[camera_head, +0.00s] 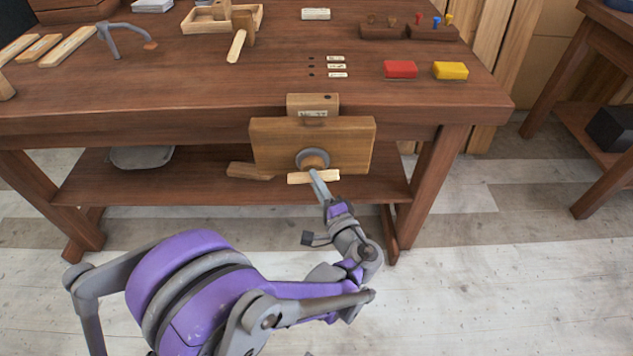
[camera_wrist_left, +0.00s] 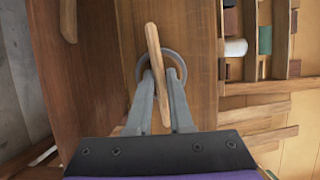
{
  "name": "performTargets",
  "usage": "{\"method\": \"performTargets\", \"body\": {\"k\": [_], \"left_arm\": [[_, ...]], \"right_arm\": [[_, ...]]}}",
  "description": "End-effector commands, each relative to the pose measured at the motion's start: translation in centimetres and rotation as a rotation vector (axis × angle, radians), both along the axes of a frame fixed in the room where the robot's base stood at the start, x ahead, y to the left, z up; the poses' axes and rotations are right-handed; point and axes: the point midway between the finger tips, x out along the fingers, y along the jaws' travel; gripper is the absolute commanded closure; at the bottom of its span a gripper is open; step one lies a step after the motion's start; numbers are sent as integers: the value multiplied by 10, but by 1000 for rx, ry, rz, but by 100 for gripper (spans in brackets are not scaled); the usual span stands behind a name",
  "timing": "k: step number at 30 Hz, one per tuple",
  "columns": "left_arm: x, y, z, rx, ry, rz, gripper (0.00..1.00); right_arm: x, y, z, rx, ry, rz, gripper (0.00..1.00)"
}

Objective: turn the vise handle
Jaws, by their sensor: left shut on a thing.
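The wooden vise (camera_head: 352,145) is mounted on the front edge of the workbench. A grey round collar (camera_head: 301,158) sits low in the middle of its front jaw. The vise handle (camera_head: 325,177), a pale wooden bar, lies about level across the collar in the head view. In the left wrist view the handle (camera_wrist_left: 153,38) runs nearly upright in the picture, in front of the ring. My left gripper (camera_head: 316,174) is shut on the handle near its middle, one finger on each side in the wrist view (camera_wrist_left: 160,80). My right gripper is out of view.
The workbench (camera_head: 200,80) carries a red block (camera_head: 400,69), a yellow block (camera_head: 450,70), a wooden tray (camera_head: 187,24) with a mallet, and a bent grey clamp (camera_head: 112,42). A lower shelf (camera_head: 130,190) lies behind the vise. The floor in front is clear.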

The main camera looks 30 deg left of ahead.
Motion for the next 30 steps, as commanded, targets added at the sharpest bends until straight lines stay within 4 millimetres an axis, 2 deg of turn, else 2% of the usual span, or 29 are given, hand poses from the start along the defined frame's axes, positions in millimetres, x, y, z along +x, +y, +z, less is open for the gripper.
{"method": "performTargets", "body": {"k": [5, 6, 10, 21, 26, 30], "left_arm": [[-1, -1, -2, -7, 2, -1, 100], [-1, -1, -2, -7, 2, -1, 77], [-1, -1, -2, -7, 1, -1, 54], [-3, -4, -1, -4, -1, -2, 54], [-16, -24, 0, -6, -1, -6, 54], [-34, -48, 0, -6, -1, -7, 54]], "right_arm": [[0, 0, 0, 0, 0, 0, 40], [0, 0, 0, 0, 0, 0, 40], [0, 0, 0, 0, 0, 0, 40], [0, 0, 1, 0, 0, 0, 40], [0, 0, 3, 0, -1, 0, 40], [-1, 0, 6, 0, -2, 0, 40]]}}
